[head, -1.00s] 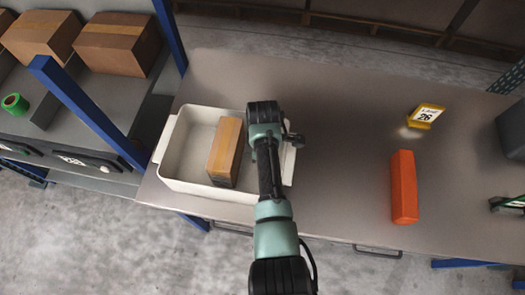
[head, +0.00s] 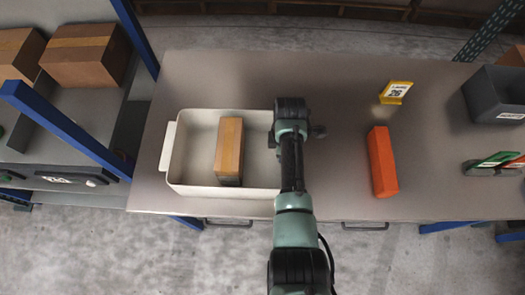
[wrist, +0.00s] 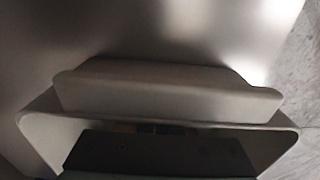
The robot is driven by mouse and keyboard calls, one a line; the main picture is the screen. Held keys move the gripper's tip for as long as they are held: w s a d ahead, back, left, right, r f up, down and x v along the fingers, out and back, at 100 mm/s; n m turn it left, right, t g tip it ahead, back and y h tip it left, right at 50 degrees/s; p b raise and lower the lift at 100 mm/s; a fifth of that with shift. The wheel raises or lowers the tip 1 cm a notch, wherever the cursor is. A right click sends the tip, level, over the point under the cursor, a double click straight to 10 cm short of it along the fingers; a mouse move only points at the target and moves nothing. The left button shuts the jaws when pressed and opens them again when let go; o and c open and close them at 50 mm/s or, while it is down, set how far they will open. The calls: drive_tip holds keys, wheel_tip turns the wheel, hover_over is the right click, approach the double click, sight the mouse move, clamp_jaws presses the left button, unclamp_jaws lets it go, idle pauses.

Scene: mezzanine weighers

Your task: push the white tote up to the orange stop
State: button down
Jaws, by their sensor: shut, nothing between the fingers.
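The white tote (head: 195,188) stands on the left part of the grey table, with a brown box (head: 229,150) inside it. The orange stop (head: 382,162) lies on the table to the right of the tote, with a clear gap between them. My arm reaches over the tote's right end and hides that end in the head view. In the wrist view, the tote's end lip (wrist: 165,92) crosses the middle. My gripper (wrist: 160,155) shows as a dark shape at the bottom, shut and empty, just inside that end; contact with the wall cannot be told.
A yellow sign marked 26 (head: 396,92) stands behind the stop. A dark grey bin (head: 495,98) and small green-labelled items (head: 495,162) are at the right. A shelf with cartons (head: 85,55) and a blue post stands at the left. Bare table lies between tote and stop.

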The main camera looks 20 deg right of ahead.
drive_tip(key=s+d+b, duration=0.2)
drive_tip(key=d, duration=0.5)
drive_tip(key=s+d+b, duration=0.1)
drive_tip(key=s+d, duration=0.2)
drive_tip(key=d, duration=0.5)
drive_tip(key=s+d+b, duration=0.2)
drive_tip(key=d, duration=0.5)
drive_tip(key=shift+s+d+f+b, duration=0.1)
drive_tip(key=shift+s+d+b, duration=0.05)
drive_tip(key=shift+d+b, duration=0.15)
